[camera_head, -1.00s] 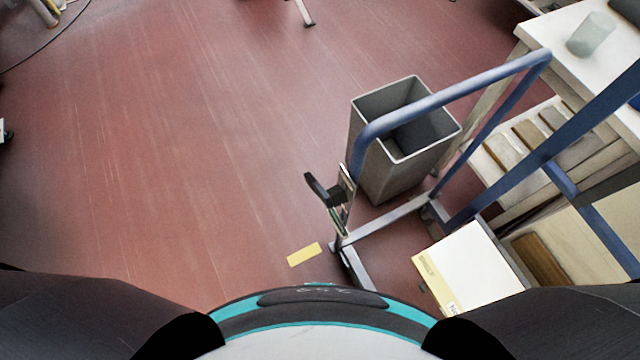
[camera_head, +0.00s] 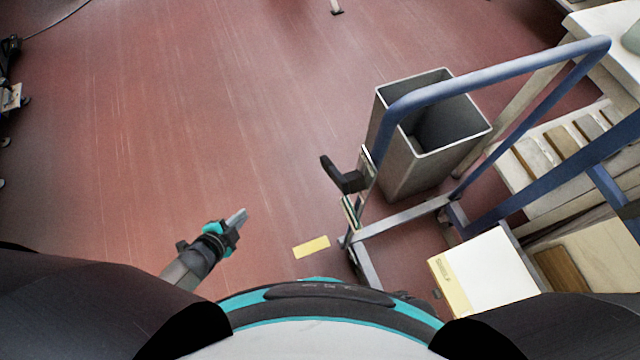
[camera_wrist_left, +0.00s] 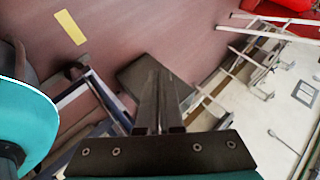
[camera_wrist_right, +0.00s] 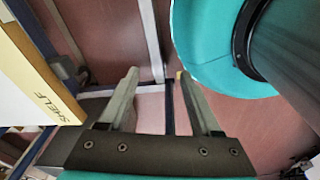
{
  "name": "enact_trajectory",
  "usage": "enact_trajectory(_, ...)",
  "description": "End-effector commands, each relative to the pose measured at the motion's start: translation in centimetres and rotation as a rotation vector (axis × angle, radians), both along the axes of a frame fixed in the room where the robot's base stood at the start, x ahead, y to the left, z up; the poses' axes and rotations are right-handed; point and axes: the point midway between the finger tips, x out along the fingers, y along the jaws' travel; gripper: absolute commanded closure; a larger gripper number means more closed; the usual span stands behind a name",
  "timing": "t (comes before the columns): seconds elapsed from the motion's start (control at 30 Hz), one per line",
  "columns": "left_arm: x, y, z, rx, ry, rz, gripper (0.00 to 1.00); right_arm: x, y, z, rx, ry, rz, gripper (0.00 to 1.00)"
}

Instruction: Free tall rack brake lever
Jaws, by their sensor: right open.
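The tall rack (camera_head: 497,68) is a blue tubular frame at the right of the head view. A black brake lever (camera_head: 345,177) sticks out to the left from a metal plate low on its near-left post. My left gripper (camera_head: 240,216) is over the floor, left of and nearer than the lever, apart from it. Its fingers lie close together with nothing visible between them in the left wrist view (camera_wrist_left: 152,72). My right gripper (camera_wrist_right: 156,76) shows only in its wrist view, fingers wide apart and empty.
A grey bin (camera_head: 441,148) stands behind the rack's left post. A white box with a yellow edge (camera_head: 490,275) is at the lower right, near shelving with wooden slats (camera_head: 535,160). A yellow floor mark (camera_head: 311,247) lies below the lever.

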Motion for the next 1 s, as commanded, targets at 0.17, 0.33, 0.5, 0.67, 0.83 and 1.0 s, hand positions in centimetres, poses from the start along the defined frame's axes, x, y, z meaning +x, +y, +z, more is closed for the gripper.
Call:
enact_trajectory(0.17,7.1,-3.6,4.7,0.263,-0.457,-0.581,1.0,3.9,0.6,-2.1,0.003,-0.031,-0.007,0.35)
enact_trajectory(0.33,7.2,-8.1,8.5,0.5,-0.867,-1.085,1.0,6.7,1.0,-2.3,0.006,-0.055,-0.012,0.35)
enact_trajectory(0.5,4.6,-10.5,9.9,0.649,-1.169,-1.435,1.0,8.4,1.2,-1.8,0.007,-0.071,-0.016,0.35)
enact_trajectory(0.67,3.0,-11.2,10.3,0.701,-1.297,-1.577,1.0,9.0,1.3,-1.3,0.007,-0.077,-0.017,0.35)
enact_trajectory(0.83,3.1,-12.5,10.1,0.708,-1.318,-1.593,1.0,9.2,1.4,-0.7,0.009,-0.077,-0.018,0.35)
enact_trajectory(1.0,3.9,-15.5,9.2,0.706,-1.318,-1.589,1.0,9.7,1.7,0.2,0.013,-0.086,-0.018,0.35)
